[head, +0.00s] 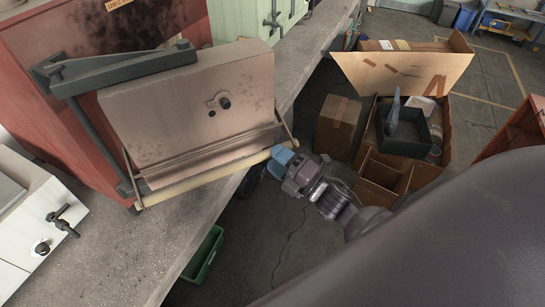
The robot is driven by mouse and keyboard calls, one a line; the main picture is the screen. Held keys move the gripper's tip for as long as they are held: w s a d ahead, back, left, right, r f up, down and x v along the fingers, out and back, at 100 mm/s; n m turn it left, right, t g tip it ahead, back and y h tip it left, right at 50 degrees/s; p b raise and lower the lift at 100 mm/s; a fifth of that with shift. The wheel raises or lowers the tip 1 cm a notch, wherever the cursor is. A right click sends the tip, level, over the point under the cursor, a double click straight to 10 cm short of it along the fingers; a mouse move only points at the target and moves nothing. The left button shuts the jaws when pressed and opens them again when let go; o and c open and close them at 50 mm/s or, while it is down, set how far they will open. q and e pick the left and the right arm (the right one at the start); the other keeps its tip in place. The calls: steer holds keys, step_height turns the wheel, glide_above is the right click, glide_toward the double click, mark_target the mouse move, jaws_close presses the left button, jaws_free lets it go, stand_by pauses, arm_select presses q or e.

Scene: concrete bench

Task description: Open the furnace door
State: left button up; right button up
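The furnace (105,35) has a red, soot-stained body and stands on the concrete bench at the upper left. Its door (190,100) is a thick, pale, stained metal panel with a small round dark fitting near its middle. A long cream handle bar (205,178) runs along the door's lower front, carried by arms at its ends. My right gripper (281,156) is at the right end of this bar, with its bluish tip touching or very near it. I cannot tell whether its fingers are closed around the bar. My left gripper is not in view.
Cardboard boxes (337,127) and a dark tray (405,137) stand on the floor at right. A green bin (203,255) is on the floor below the bench (125,250). A white cabinet (35,225) with a black handle sits at left. My large arm link fills the lower right.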

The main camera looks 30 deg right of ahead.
steer(key=s+d, duration=0.6)
steer(key=s, duration=0.2)
steer(key=shift+f+p, duration=0.2)
steer(key=shift+p, duration=0.15)
stand_by(0.8)
steer(key=shift+s+a, duration=0.1)
